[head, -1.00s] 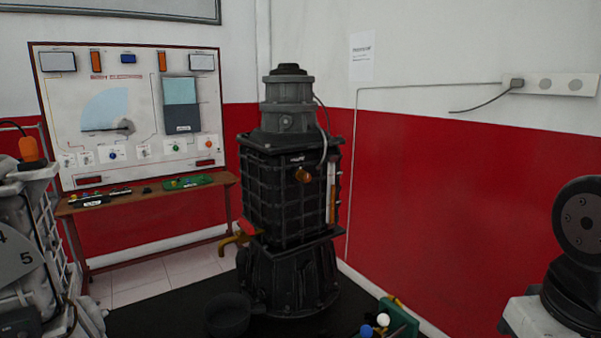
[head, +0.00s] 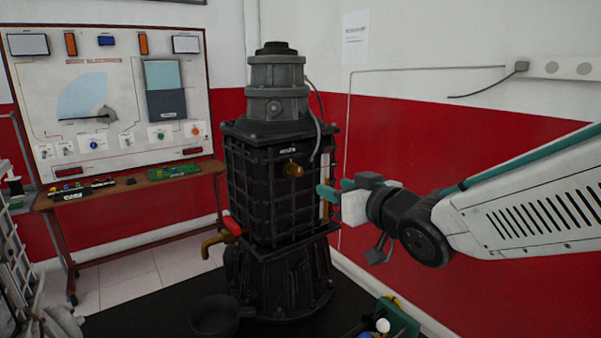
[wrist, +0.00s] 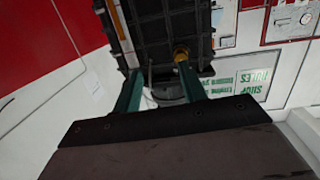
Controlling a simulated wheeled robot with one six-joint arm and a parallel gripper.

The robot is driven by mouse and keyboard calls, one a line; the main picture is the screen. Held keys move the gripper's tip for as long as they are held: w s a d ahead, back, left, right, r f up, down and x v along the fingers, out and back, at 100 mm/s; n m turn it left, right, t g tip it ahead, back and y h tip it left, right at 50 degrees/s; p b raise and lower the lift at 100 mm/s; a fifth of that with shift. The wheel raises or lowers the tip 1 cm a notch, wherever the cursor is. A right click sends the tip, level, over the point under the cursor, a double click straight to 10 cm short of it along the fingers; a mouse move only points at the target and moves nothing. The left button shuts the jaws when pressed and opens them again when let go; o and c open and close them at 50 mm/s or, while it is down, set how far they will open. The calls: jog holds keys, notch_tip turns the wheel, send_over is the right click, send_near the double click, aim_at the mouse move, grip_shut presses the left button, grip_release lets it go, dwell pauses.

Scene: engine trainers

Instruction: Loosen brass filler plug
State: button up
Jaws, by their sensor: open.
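The brass filler plug (head: 293,168) sticks out of the upper front of the black ribbed engine housing (head: 262,190). It also shows in the wrist view (wrist: 181,56), just beyond the tip of the right-hand finger. My gripper (head: 326,189) is to the right of the plug in the head view, apart from it and slightly lower. In the wrist view my gripper (wrist: 163,82) has its two green fingers spread, with nothing between them. The plug lies toward the right finger, not centred between the two. Whether that finger touches it cannot be told.
A red-handled brass tap (head: 228,232) juts from the housing's lower left. A dark round pan (head: 215,317) lies on the floor mat. A green box (head: 400,318) stands at lower right. A control board (head: 110,90) and wooden bench (head: 130,188) are at left.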

aim_at(299, 171)
jog(key=w+a, duration=0.2)
jog(key=w+a+y, duration=0.1)
jog(key=w+a, duration=0.1)
jog(key=w+a+r+n+y, duration=0.1)
jog(key=w+a, duration=0.1)
jog(key=a, duration=0.1)
jog(key=shift+w+a+r, duration=0.1)
grip_shut()
